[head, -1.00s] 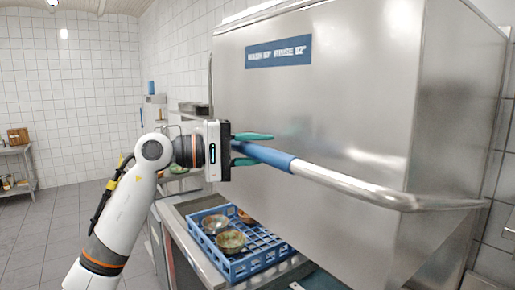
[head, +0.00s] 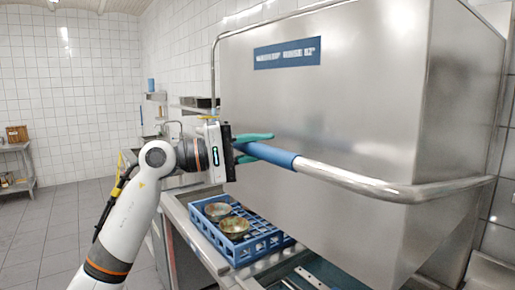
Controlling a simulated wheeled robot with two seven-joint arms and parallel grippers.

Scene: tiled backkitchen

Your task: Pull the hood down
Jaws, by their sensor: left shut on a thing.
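The hood (head: 350,120) is a large stainless steel box with a blue label (head: 287,53), filling the right half of the head view. It is raised, with its lower edge above the counter. A steel bar handle (head: 350,180) with a blue grip (head: 272,154) runs along its front. My left gripper (head: 252,149), with green fingers, is shut on the blue grip at the handle's left end. The fingers partly hide that end. My right gripper is not in view.
A blue dish rack (head: 262,247) with bowls (head: 234,227) stands on the steel counter (head: 196,236), below and left of the hood. A side table (head: 18,165) stands far left. The tiled floor at the left is clear.

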